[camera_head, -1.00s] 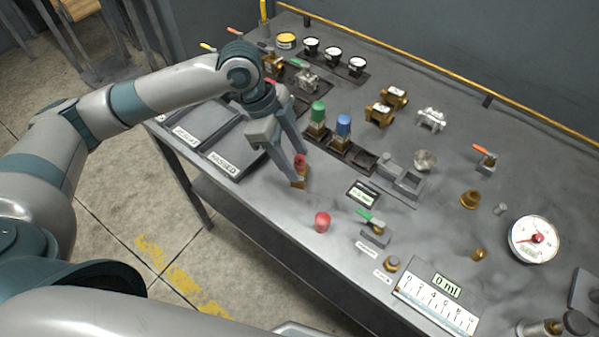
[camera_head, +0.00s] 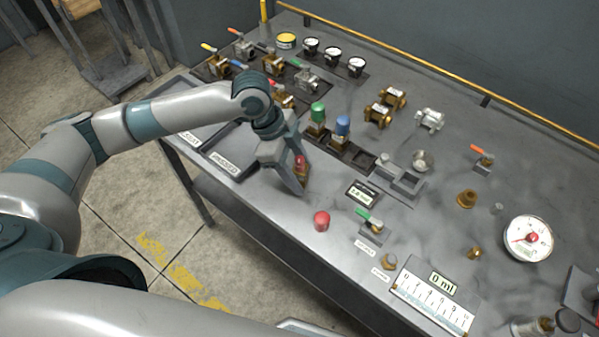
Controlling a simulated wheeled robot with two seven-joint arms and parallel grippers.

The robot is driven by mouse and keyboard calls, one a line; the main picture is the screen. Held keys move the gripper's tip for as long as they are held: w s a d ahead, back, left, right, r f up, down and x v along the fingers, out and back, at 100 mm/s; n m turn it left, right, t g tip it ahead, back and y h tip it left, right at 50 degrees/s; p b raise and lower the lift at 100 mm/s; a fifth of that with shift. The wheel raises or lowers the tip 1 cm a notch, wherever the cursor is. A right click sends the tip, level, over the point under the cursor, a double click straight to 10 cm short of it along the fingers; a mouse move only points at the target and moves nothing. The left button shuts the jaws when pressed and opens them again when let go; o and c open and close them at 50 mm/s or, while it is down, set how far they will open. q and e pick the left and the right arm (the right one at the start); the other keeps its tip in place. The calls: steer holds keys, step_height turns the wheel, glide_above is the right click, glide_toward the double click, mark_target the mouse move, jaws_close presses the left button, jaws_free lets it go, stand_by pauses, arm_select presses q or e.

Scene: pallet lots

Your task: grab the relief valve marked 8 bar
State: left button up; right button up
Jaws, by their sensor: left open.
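Three relief valves with coloured caps show, and I cannot read a bar marking on any of them. The red-capped brass valve (camera_head: 301,170) stands on the bench near its front edge. My left gripper (camera_head: 294,177) is open, pointing down right at this valve, its fingers partly hiding it; I cannot tell whether they touch it. The green-capped valve (camera_head: 317,117) and the blue-capped valve (camera_head: 342,130) stand upright in a dark rack (camera_head: 357,156) behind the gripper. My right gripper is not in view.
Labelled grey trays (camera_head: 232,165) lie left of the gripper. A red knob (camera_head: 321,221), a small display (camera_head: 362,193) and a green-handled valve (camera_head: 371,224) are to the right. Several brass fittings and a dial gauge (camera_head: 529,238) stand farther right. A yellow rail (camera_head: 420,65) runs along the back.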

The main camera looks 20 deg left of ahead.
mark_target(297, 157)
arm_select(q)
steer(key=shift+c, duration=0.7)
jaws_close()
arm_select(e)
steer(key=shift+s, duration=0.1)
arm_select(q)
steer(key=shift+r, duration=0.2)
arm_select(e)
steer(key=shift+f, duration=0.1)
arm_select(q)
steer(key=shift+w+r+b, duration=0.1)
steer(key=shift+r+b, duration=0.2)
steer(key=shift+r, duration=0.35)
step_height(297, 157, up, 2)
steer(key=shift+r+b, duration=0.25)
steer(key=shift+b, duration=0.15)
steer(key=s+d+r+b, duration=0.1)
steer(key=s+d+r, duration=0.6)
steer(key=s+d, duration=0.1)
steer(key=shift+s+b, duration=0.3)
steer(key=shift+b, duration=0.05)
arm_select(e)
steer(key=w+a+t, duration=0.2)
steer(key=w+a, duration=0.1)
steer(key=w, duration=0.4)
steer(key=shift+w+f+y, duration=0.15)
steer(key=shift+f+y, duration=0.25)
